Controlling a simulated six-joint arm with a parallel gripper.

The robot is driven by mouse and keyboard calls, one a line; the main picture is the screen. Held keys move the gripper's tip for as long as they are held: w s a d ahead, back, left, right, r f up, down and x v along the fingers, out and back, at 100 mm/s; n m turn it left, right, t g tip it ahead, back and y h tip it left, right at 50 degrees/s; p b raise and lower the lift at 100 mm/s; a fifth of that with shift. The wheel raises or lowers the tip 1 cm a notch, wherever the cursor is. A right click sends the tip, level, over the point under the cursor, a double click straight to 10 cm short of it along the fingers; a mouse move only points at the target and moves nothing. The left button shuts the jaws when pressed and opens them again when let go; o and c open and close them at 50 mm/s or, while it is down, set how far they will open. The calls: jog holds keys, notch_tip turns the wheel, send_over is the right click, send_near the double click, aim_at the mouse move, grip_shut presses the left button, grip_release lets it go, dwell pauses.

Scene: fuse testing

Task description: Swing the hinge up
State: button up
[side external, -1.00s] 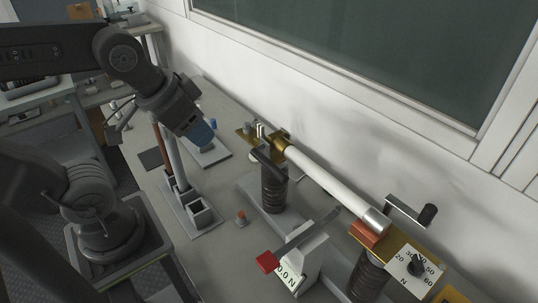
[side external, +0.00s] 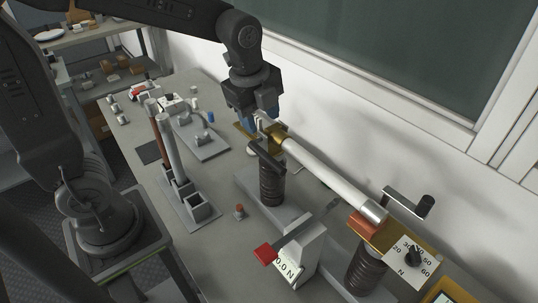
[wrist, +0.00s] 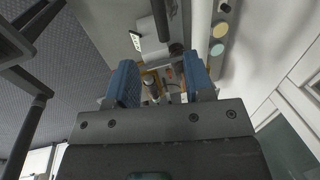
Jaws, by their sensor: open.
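A long white fuse tube (side external: 325,175) slants across the two black ribbed insulators, its metal cap at the near end over a reddish block (side external: 361,227). At its far end is a brass fitting (side external: 277,133), which looks like the hinge, on top of the far insulator (side external: 272,184). My gripper (side external: 250,124) points down just left of and behind this fitting, partly hiding the brass plate there. In the wrist view my gripper's blue fingers (wrist: 161,84) are apart, with brass and small metal parts (wrist: 152,80) seen between and beyond them. Whether they touch anything is unclear.
A force gauge (side external: 295,258) with a red-tipped arm stands before the tube. A crank handle (side external: 408,203) and a dial plate (side external: 411,262) are at the near right. Upright rods in a holder (side external: 187,205) stand to the left. The wall runs close behind.

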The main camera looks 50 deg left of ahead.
aim_at(269, 158)
jog(key=f, duration=0.4)
jog(key=w+f, duration=0.1)
jog(key=f, duration=0.3)
jog(key=w+f, duration=0.1)
jog(key=f, duration=0.3)
jog(key=shift+w+f, duration=0.1)
jog(key=shift+w, duration=0.1)
grip_shut()
